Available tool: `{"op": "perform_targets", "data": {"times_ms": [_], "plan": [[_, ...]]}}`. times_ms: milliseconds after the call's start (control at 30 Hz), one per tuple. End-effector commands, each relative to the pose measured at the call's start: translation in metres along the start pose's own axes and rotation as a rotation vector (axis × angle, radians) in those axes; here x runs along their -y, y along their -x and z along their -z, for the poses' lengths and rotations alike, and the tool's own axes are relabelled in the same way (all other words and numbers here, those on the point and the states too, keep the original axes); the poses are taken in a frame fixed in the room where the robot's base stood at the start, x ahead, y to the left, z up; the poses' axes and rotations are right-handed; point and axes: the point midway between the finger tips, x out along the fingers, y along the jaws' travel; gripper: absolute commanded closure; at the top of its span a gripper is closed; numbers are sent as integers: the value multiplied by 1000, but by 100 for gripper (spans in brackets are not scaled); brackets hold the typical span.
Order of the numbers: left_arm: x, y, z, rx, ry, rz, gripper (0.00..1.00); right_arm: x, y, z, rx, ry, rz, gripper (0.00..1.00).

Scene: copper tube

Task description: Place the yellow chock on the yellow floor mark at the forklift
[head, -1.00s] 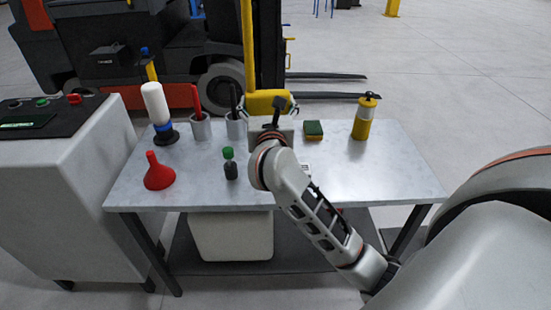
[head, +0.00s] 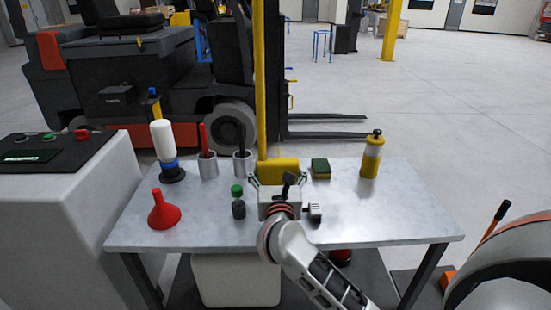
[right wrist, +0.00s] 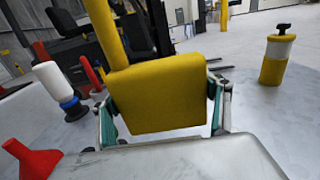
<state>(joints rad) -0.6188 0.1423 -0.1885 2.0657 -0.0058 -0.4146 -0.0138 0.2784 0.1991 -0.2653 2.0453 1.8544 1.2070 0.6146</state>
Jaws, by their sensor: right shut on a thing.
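The yellow chock (head: 278,171) is a block with a long upright yellow pole (head: 260,80) at its left side. My right gripper (head: 278,182) is shut on the chock, one finger at each side, and holds it over the back part of the workbench. The block (right wrist: 158,95) fills the middle of the right wrist view, between the green-padded fingers. The dark forklift (head: 150,80) stands behind the bench, its forks (head: 325,134) pointing right. I see no yellow floor mark in either view. My left gripper is not in view.
The workbench (head: 385,220) holds a white bottle (head: 162,140), a red funnel (head: 164,211), two cups with tools, a green-capped bottle (head: 238,205), a sponge (head: 320,168) and a yellow canister (head: 372,155). A control cabinet (head: 70,220) stands left. The floor beyond the forks is clear.

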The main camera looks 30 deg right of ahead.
Motion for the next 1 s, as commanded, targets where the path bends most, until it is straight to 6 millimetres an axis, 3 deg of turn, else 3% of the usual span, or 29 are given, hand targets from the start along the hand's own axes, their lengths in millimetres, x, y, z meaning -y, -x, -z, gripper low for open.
{"op": "perform_targets", "data": {"times_ms": [200,567,800,1000], "plan": [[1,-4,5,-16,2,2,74,0,-1,32,12,2,0,80],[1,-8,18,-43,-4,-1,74,0,-1,51,17,-1,-1,80],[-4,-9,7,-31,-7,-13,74,0,-1,87,11,4,-1,80],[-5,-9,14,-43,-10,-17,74,0,-1,101,16,-1,-1,80]]}}
